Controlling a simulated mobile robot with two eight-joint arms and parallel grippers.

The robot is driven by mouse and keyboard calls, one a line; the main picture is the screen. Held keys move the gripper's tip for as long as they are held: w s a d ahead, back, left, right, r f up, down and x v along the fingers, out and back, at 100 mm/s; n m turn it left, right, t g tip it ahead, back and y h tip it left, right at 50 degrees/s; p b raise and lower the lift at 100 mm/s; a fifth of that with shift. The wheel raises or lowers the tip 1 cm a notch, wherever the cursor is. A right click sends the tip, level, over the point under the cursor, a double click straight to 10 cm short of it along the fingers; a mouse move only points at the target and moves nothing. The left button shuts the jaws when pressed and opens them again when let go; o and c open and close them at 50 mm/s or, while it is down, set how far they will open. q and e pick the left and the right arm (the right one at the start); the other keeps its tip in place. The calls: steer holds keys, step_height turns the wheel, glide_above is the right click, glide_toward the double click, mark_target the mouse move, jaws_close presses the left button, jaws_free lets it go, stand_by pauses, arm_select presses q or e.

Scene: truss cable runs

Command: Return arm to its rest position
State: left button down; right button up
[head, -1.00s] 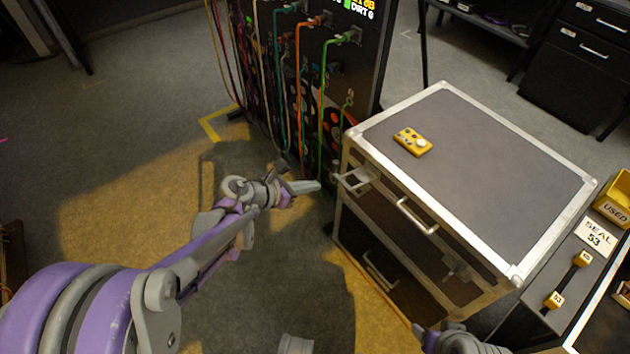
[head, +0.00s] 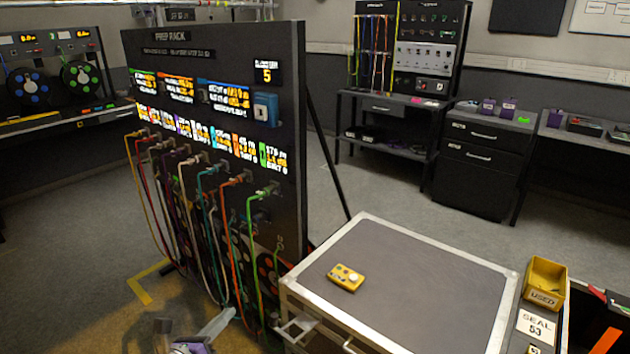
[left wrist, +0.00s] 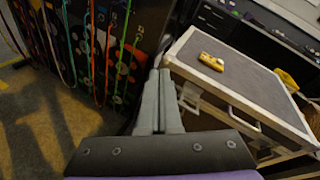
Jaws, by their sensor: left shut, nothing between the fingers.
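My left gripper (head: 228,313) shows at the bottom edge of the head view, with grey fingers and a bit of purple wrist. Most of the arm is below the picture. In the left wrist view the two grey fingers (left wrist: 159,82) lie together, shut and empty. They are in front of the prep rack's lower cables and left of the grey flight case (left wrist: 235,85). My right gripper is in neither view.
The prep rack (head: 215,60) with several hanging coloured cables stands at the left. The flight case (head: 420,275) carries a yellow device (head: 345,278) on its top. A yellow USED bin (head: 545,284) is at the right. Open floor lies behind the case.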

arm_select(q)
steer(key=s+a+n+g+y, duration=0.1)
steer(key=s+a+n+y, duration=0.3)
steer(key=n, duration=0.7)
steer(key=s+a+n+g+y, duration=0.1)
steer(key=s+a+n+y, duration=0.3)
steer(key=n, duration=0.8)
steer(key=s+d+f+n+g+h, duration=0.2)
steer(key=s+d+f+n+g, duration=0.3)
steer(key=s, duration=0.4)
steer(key=s+d+f+n+g+h, duration=0.1)
steer(key=s+d+f+n+g, duration=0.2)
steer(key=s+d+f+n, duration=0.5)
step_height(320, 180, up, 22)
steer(key=w+a+m+p, duration=0.1)
steer(key=a+p, duration=0.1)
steer(key=p, duration=1.6)
steer(key=shift+w+a+f+t+p, duration=0.15)
steer(key=shift+w+a+t+p, duration=0.15)
steer(key=shift+t+p, duration=0.1)
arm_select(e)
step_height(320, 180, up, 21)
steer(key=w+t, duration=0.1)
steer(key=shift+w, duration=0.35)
arm_select(q)
steer(key=shift+s, duration=0.2)
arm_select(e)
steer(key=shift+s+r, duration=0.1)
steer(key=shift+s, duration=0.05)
